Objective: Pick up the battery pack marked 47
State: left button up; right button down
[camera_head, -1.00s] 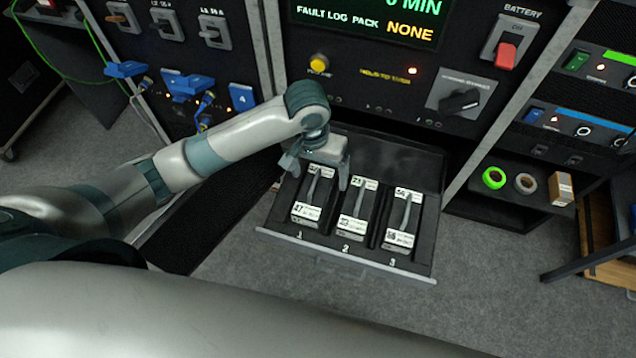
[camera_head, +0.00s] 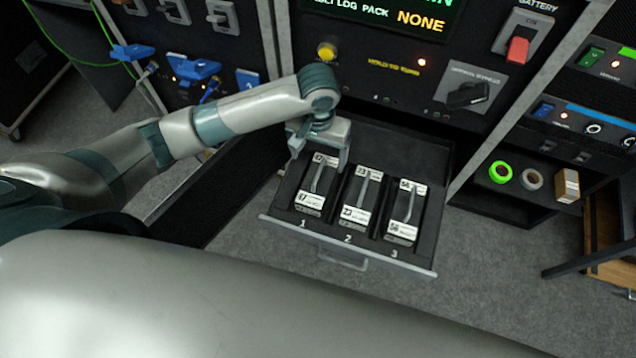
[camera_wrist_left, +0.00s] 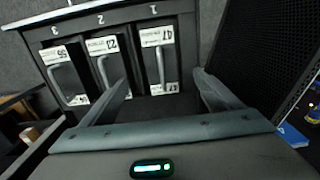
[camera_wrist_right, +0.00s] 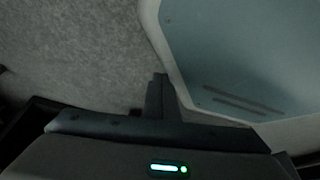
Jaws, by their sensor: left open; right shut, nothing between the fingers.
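The battery pack marked 47 (camera_head: 310,198) sits in slot 1, the left slot of the open drawer in the head view. It has white labels and a grey handle. It also shows in the left wrist view (camera_wrist_left: 157,40), lying ahead of and between the fingers. My left gripper (camera_head: 319,162) is open and empty over the back end of this pack; its open fingers also show in the left wrist view (camera_wrist_left: 160,80). My right gripper (camera_wrist_right: 158,82) is shut and empty above grey floor beside a pale panel, and cannot be made out in the head view.
The drawer's front edge (camera_head: 330,243) has a handle. The cabinet face (camera_head: 400,85) rises behind. Tape rolls (camera_head: 500,172) and a small box (camera_head: 567,185) stand on a shelf at right.

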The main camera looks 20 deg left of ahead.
aim_at(318, 174)
pick_arm(q)
notch_tip(318, 174, down, 8)
jog(key=shift+f, duration=0.35)
pick_arm(e)
jog(key=shift+s+d+f, duration=0.1)
jog(key=shift+s+d, duration=0.2)
jog(key=shift+s, duration=0.25)
jog(key=shift+s+d+f, duration=0.1)
jog(key=shift+s+d, duration=0.15)
jog(key=shift+s, duration=0.25)
jog(key=shift+w, duration=0.2)
pick_arm(q)
jog(key=shift+p, duration=0.3)
pick_arm(e)
jog(key=shift+r, duration=0.1)
